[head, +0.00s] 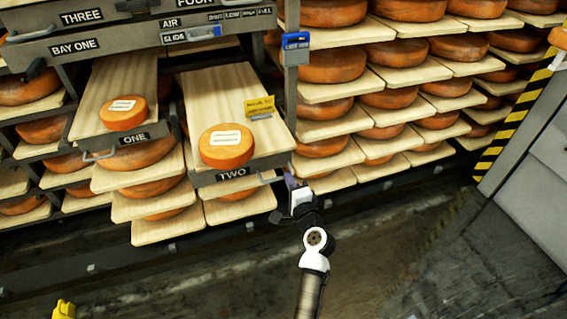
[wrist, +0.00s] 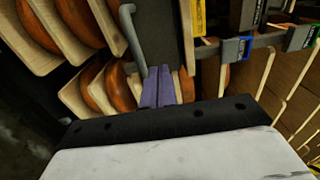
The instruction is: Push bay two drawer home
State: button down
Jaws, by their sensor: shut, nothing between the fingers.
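The bay two drawer is a wooden board (head: 217,92) with a dark front labelled TWO (head: 233,174), and it stands out from the rack in the head view. An orange cheese wheel (head: 226,147) with a white label lies on it. The drawer's grey handle (head: 268,177) is at the right of its front, and a grey handle (wrist: 128,28) shows in the wrist view. My gripper (head: 291,183) is shut and empty, just right of the drawer front's right end. Its purple fingers (wrist: 158,88) are together in the wrist view; whether they touch the front I cannot tell.
The drawer labelled ONE (head: 133,138), with a cheese wheel (head: 123,113), also stands out on the left. A grey post with a blue tag (head: 295,41) rises behind. Floor (head: 200,270) in front is open.

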aim_at(279, 159)
jog(key=p+x, duration=0.1)
jog(key=x, duration=0.5)
jog(key=shift+w, duration=0.2)
